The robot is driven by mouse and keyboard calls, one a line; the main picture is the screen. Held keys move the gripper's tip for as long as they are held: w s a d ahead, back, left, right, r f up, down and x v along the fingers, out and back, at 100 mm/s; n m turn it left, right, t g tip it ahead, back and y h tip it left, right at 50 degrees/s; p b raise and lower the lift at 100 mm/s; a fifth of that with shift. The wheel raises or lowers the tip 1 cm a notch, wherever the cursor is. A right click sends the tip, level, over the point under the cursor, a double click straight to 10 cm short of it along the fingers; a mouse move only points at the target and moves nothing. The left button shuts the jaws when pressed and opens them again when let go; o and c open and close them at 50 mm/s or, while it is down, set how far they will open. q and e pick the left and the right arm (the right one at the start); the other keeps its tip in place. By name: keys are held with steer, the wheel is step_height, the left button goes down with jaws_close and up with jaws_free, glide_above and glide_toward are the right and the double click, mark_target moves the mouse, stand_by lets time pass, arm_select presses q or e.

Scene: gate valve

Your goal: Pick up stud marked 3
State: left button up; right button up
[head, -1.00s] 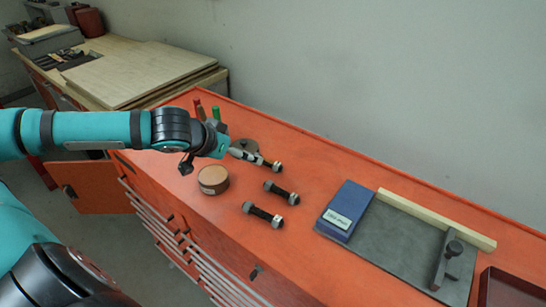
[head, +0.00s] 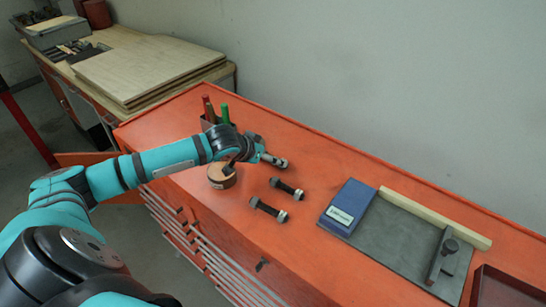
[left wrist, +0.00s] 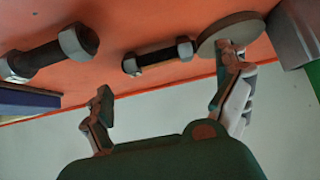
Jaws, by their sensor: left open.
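Three dark studs with grey nuts lie on the orange bench top. One stud (head: 282,162) is mostly hidden by my left gripper (head: 270,158) in the head view. The middle stud (head: 287,188) and front stud (head: 268,210) lie clear of it. No number is readable on any. In the left wrist view, my left gripper (left wrist: 166,105) is open and empty, its fingers wide apart. A stud (left wrist: 160,57) lies beyond the gap between the fingertips, apart from them. Another stud (left wrist: 50,54) is farther left. My right gripper is not in view.
A round brown tin (head: 221,177) stands under my left wrist. A grey disc (left wrist: 228,30) lies by the stud and right finger. A cup with red and green handles (head: 217,112) stands behind. A blue case (head: 348,207) and grey mat (head: 395,245) are right.

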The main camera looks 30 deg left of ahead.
arm_select(q)
steer(key=p+x, duration=0.1)
steer(key=x, duration=0.3)
steer(key=shift+w, duration=0.25)
steer(key=shift+c, duration=0.3)
steer(key=shift+r, duration=0.1)
steer(key=c, duration=1.1)
